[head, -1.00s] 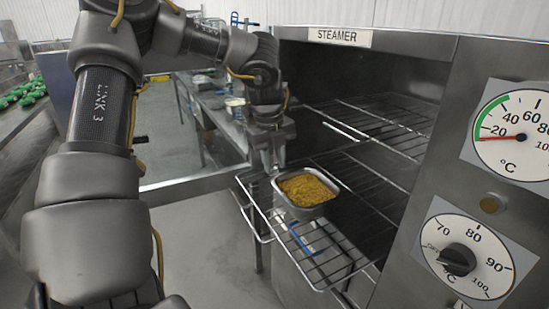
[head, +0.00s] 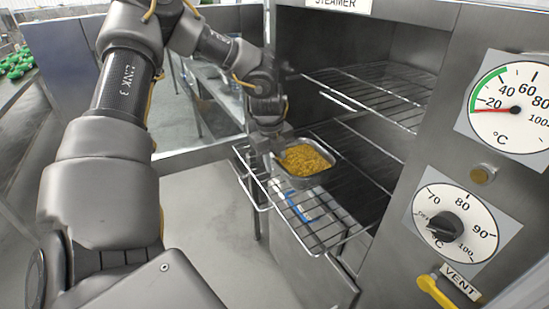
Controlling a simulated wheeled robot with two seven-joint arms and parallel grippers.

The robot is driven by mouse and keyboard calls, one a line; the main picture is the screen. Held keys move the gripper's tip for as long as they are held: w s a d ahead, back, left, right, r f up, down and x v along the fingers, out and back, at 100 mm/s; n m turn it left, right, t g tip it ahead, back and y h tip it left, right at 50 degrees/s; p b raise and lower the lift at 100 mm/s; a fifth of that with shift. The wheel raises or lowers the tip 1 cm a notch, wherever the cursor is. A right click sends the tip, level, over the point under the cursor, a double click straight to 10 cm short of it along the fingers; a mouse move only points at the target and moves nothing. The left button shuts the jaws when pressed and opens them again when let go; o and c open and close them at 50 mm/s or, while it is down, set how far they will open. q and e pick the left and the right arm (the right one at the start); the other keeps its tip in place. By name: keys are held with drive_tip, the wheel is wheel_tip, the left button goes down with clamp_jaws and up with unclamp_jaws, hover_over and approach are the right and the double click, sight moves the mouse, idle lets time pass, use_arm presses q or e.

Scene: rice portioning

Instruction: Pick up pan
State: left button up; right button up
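The pan (head: 302,182) is a small steel tray filled with yellow-orange rice. It sits on the pulled-out lower wire rack of the steamer. My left gripper (head: 281,157) comes down at the pan's back left edge, with its fingers at or against the rim. The fingertips are partly hidden by the pan and rice, so I cannot tell whether they are closed on the rim. My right gripper is not in the head view.
The open steamer (head: 455,25) stands at the right, with an upper wire rack (head: 375,92) above the pan. The lower rack (head: 318,236) juts out over the floor. Dials and a yellow vent handle (head: 436,292) are at the right. A table stands behind.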

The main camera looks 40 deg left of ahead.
use_arm(q)
clamp_jaws()
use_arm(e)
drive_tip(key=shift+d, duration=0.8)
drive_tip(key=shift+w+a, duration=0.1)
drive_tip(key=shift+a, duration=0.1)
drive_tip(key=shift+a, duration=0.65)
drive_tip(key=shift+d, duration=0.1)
use_arm(q)
drive_tip(key=shift+s, duration=0.1)
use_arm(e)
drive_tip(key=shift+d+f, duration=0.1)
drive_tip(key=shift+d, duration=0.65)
